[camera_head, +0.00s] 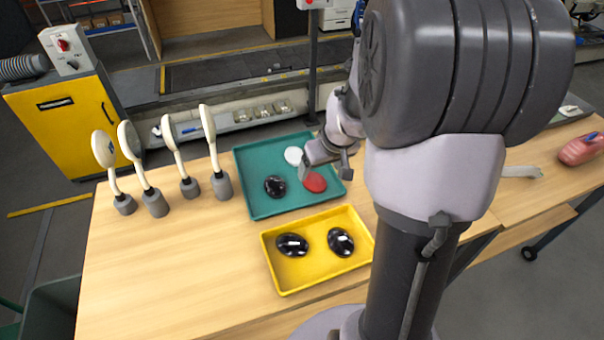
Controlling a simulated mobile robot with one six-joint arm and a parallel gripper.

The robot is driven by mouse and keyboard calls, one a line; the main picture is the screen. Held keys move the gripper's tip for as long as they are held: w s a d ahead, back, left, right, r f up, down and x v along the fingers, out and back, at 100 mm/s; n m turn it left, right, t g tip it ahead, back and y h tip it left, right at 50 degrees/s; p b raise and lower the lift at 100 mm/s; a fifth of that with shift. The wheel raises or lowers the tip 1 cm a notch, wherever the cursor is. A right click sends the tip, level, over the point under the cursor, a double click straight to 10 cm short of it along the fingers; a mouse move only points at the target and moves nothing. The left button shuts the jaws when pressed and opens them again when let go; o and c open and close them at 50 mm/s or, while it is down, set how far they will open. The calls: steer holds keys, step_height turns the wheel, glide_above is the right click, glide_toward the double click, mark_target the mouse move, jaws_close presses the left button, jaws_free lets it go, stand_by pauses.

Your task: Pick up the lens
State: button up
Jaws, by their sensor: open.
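The teal tray (250,196) on the wooden table holds a glossy black disc (275,186), a white disc (293,156) and a red disc (315,183). The yellow tray (318,274) in front of it holds two glossy dark oval pieces, a left one (292,245) and a right one (341,242). I cannot tell for sure which of these round pieces is the lens. My gripper (325,173) is open above the right part of the teal tray, close to the red disc and partly covering the view there. Nothing shows between its fingers.
Several cream paddle-shaped pieces on grey bases, such as one tall one (210,140), stand at the table's left. A pink object (580,149) lies far right. The table's left front is clear. My arm hides much of the right side. A conveyor (200,85) runs behind.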

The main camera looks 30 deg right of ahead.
mark_target(314, 179)
steer(key=b+x, duration=0.1)
steer(key=x, duration=0.2)
steer(key=b+x, duration=0.1)
steer(key=x, duration=0.1)
steer(key=shift+s+a+f+b, duration=0.15)
steer(key=shift+a+f+b, duration=0.1)
steer(key=shift+b, duration=0.05)
steer(key=shift+w+f, duration=0.2)
steer(key=shift+s+r, duration=0.1)
steer(key=shift+r, duration=0.05)
steer(key=c, duration=1.4)
steer(key=shift+c, duration=0.2)
steer(key=shift+r, duration=0.15)
